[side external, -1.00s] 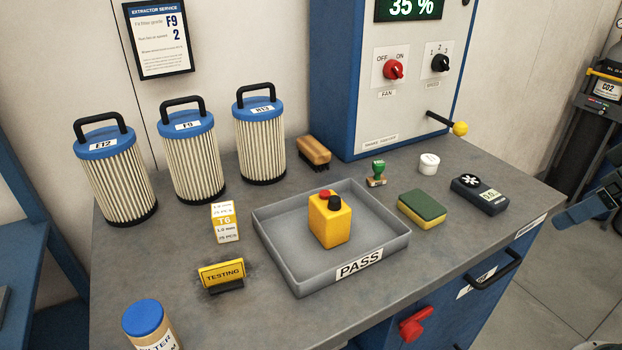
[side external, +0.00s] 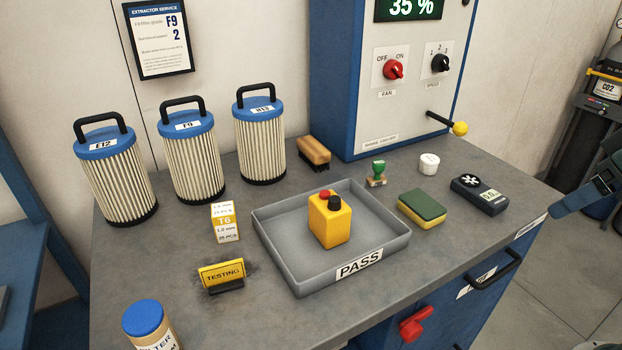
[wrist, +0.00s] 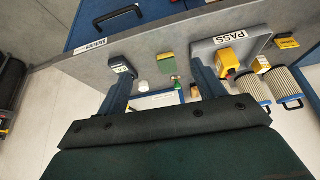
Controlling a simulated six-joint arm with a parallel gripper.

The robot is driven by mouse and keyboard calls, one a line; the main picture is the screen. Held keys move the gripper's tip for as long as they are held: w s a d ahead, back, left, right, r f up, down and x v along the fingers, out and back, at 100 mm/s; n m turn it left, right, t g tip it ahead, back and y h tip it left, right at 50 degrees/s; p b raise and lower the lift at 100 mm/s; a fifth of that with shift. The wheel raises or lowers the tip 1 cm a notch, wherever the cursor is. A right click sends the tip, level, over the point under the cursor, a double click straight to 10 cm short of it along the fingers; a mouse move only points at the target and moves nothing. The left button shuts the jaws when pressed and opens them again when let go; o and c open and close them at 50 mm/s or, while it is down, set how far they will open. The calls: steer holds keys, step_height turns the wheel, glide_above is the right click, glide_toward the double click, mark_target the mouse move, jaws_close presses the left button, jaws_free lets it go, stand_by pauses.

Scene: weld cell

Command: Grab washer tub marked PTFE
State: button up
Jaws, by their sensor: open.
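A small white round tub (side external: 429,163) stands upright near the back right of the bench, in front of the blue cabinet. Its lid marking is too small to read, so I cannot confirm PTFE. In the wrist view a small white tub (wrist: 143,86) shows in the gap between the fingers, beyond them. My gripper (wrist: 159,72) is open and empty, well apart from the tub. In the side view only a blue part of my arm or gripper shows at the right edge, off the bench.
A dark meter (side external: 480,194), a green-yellow sponge (side external: 422,208) and a green-handled stamp (side external: 376,174) surround the tub. A grey PASS tray (side external: 280,268) holds a yellow box (side external: 330,220). A lever with a yellow knob (side external: 460,128) juts from the cabinet behind.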

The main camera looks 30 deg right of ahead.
steer(key=w+d+r+m+g, duration=0.15)
steer(key=w+r+m, duration=0.35)
steer(key=w, duration=0.5)
steer(key=m+g, duration=0.4)
steer(key=m, duration=1.3)
glide_above(431, 158)
step_height(431, 158, down, 11)
steer(key=shift+s+a, duration=0.1)
steer(key=shift+f, duration=0.1)
steer(key=shift+f, duration=4.15)
